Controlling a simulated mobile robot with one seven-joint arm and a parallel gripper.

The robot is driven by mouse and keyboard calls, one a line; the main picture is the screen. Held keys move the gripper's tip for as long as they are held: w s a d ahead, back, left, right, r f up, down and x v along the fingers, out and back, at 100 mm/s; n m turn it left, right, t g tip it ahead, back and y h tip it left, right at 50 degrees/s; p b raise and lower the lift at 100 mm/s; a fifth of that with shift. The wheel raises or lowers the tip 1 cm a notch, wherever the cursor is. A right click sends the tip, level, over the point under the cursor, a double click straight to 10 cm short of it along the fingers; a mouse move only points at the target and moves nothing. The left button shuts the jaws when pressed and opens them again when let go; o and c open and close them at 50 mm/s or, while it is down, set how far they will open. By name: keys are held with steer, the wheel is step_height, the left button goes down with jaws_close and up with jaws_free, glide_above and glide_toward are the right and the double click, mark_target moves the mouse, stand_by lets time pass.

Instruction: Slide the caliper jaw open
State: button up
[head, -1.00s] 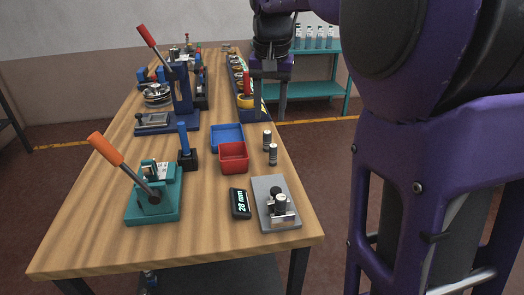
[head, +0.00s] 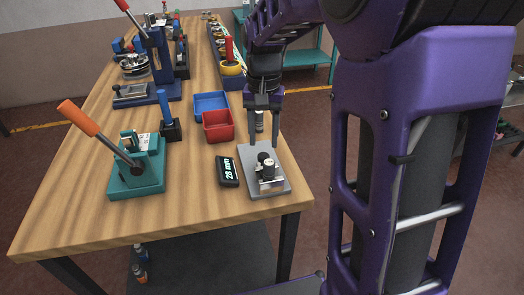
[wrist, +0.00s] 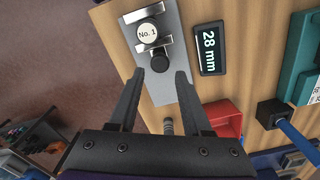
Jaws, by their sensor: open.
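The caliper is a grey plate (head: 247,157) with metal jaws (wrist: 153,46) and a black knob (wrist: 160,63) on the nearer jaw in the wrist view. A pale-topped cylinder (wrist: 148,33) marked "No. 1" stands between the jaws; I cannot tell if both touch it. A dark display (head: 228,171) beside the plate reads 28 mm; it also shows in the wrist view (wrist: 208,48). My gripper (wrist: 159,74) is open and empty, pointing down. In the wrist view the knob lies between and just beyond its fingertips. In the head view it is above the plate's far end.
A red bin (head: 232,135) and a blue bin (head: 196,112) stand behind the display. A small cylinder (head: 260,120) shows between my fingers. A teal press with an orange handle (head: 78,117) stands at left. The front of the wooden table (head: 140,218) is clear.

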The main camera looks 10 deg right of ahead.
mark_target(263, 155)
steer(key=shift+f+b, duration=0.3)
steer(key=shift+f, duration=2)
jaws_close()
steer(key=shift+r, duration=0.1)
